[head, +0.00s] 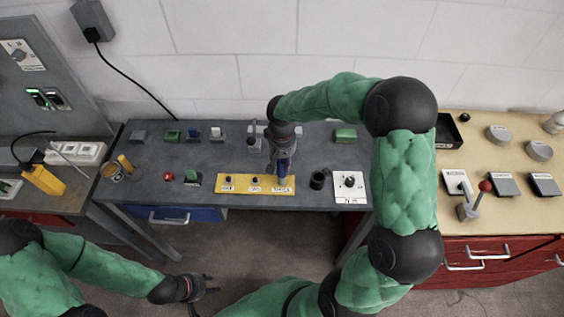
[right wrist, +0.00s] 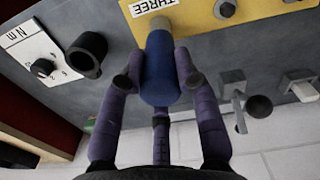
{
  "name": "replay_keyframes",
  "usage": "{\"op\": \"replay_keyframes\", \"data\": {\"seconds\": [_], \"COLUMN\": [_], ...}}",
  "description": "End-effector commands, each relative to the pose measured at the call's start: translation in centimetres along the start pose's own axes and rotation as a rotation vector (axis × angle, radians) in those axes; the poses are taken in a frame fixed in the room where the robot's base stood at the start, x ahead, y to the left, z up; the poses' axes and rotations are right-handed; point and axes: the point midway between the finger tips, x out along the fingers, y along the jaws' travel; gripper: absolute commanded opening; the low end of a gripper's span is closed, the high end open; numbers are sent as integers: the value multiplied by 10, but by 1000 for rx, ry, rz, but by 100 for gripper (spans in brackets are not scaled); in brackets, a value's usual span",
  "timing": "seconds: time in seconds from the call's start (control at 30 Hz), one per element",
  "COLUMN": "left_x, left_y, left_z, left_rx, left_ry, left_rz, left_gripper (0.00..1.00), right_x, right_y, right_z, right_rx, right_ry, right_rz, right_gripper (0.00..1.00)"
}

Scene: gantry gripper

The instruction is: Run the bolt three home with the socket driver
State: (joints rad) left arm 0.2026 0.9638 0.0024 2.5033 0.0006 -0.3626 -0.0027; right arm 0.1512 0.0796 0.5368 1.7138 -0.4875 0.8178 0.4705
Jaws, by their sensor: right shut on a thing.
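The yellow plate (head: 236,189) lies at the front of the grey bench, with a row of dark bolts and labels; the rightmost label reads THREE (head: 282,190). My right gripper (head: 283,168) is shut on the blue socket driver (right wrist: 160,72), which stands roughly upright over the THREE spot. The driver's lower end meets or hovers at the plate beside the THREE label (right wrist: 152,6); bolt three is hidden under it. The neighbouring bolt (right wrist: 224,9) shows in the right wrist view. My left gripper (head: 205,285) is open and empty, in front of and below the bench.
A black cup-like holder (head: 318,180) and a white dial panel marked N m (head: 350,183) stand right of the plate. Small blocks line the bench's back. A lever (head: 476,199) stands on the wooden bench.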

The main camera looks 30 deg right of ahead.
Motion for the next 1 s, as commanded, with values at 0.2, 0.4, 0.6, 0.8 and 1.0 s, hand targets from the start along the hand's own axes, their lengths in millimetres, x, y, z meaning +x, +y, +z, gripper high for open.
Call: {"op": "replay_keyframes", "data": {"seconds": [0.2,0.4,0.6,0.8,1.0], "left_x": [1,2,-2,-12,-20], "left_y": [0,-1,1,4,7], "left_z": [0,0,0,0,1], "left_rx": [0,0,0,0,0], "left_ry": [0,0,0,0,0], "left_rz": [0,0,0,0,0], "left_gripper": [40,40,40,40,40], "right_x": [2,2,-4,-19,-33], "right_y": [0,0,0,0,0], "right_z": [1,1,1,0,0], "right_rx": [-1,-1,-1,-1,-1], "right_ry": [-4,-4,-4,-1,0], "right_rz": [1,1,1,0,0], "right_gripper": [0,0,0,0,0]}}
